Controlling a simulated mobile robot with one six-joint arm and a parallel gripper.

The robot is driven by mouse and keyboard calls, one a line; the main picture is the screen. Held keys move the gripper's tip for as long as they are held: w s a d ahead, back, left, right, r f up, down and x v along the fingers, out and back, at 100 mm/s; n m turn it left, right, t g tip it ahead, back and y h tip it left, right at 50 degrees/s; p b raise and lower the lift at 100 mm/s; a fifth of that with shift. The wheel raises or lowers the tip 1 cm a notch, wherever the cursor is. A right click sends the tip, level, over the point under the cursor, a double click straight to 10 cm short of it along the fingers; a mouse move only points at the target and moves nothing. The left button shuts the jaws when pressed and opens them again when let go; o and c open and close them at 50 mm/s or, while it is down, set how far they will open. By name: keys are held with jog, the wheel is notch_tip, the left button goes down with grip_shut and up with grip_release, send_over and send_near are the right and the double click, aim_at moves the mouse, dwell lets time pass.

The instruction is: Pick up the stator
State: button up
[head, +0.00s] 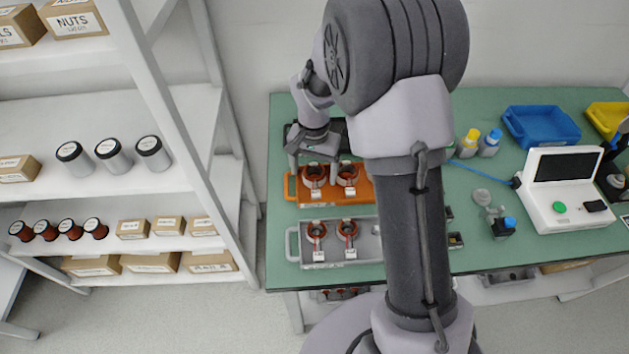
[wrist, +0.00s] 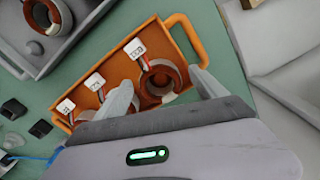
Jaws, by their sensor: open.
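Copper-red ring stators with white tags lie in an orange tray (head: 290,188) on the green bench. In the head view one stator (head: 315,178) is at the tray's left and another (head: 347,177) is to its right. My gripper (head: 321,163) is above the tray's left part. In the wrist view my gripper (wrist: 165,88) is open, with a stator (wrist: 161,84) showing between its fingers. I cannot tell how far the fingertips are above it. The left finger partly hides a neighbouring stator. The orange tray's rim also shows in the wrist view (wrist: 178,38).
A grey tray (head: 372,242) with more stators (head: 316,231) lies in front of the orange one. Bottles (head: 470,140), a blue bin (head: 541,126) and a white device (head: 566,190) stand to the right. A white shelf rack (head: 190,110) stands close on the left.

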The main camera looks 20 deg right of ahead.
jog(key=shift+r, duration=0.1)
grip_shut()
